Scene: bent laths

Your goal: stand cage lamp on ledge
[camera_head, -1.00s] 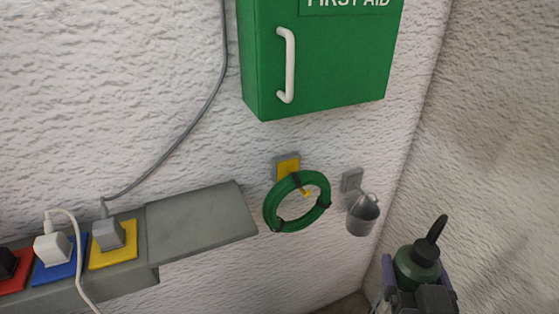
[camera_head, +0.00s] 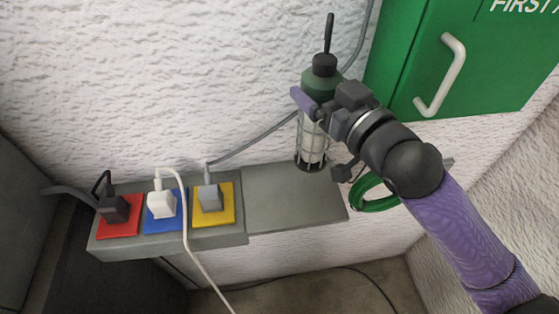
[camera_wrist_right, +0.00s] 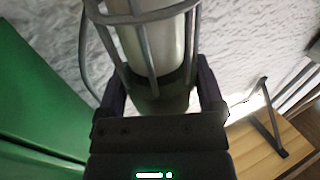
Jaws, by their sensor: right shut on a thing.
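The cage lamp (camera_head: 313,142) is upright, with a dark green handle, a black hook on top and a pale tube in a grey wire cage. My right gripper (camera_head: 312,104) is shut on its handle, just above the cage. In the right wrist view the lamp's cage (camera_wrist_right: 150,40) rises from between my two fingers (camera_wrist_right: 160,88). The grey ledge (camera_head: 285,205) runs along the wall. The lamp's dark base overlaps the ledge's bare right part near the wall; I cannot tell whether it touches. My left gripper is out of view.
Red, blue and yellow socket plates (camera_head: 213,218) with plugs fill the ledge's left part. A white cable (camera_head: 190,240) hangs over its front. A green first aid cabinet (camera_head: 400,60) is right of the lamp, and a green hose coil (camera_head: 375,203) hangs beside the ledge's right end.

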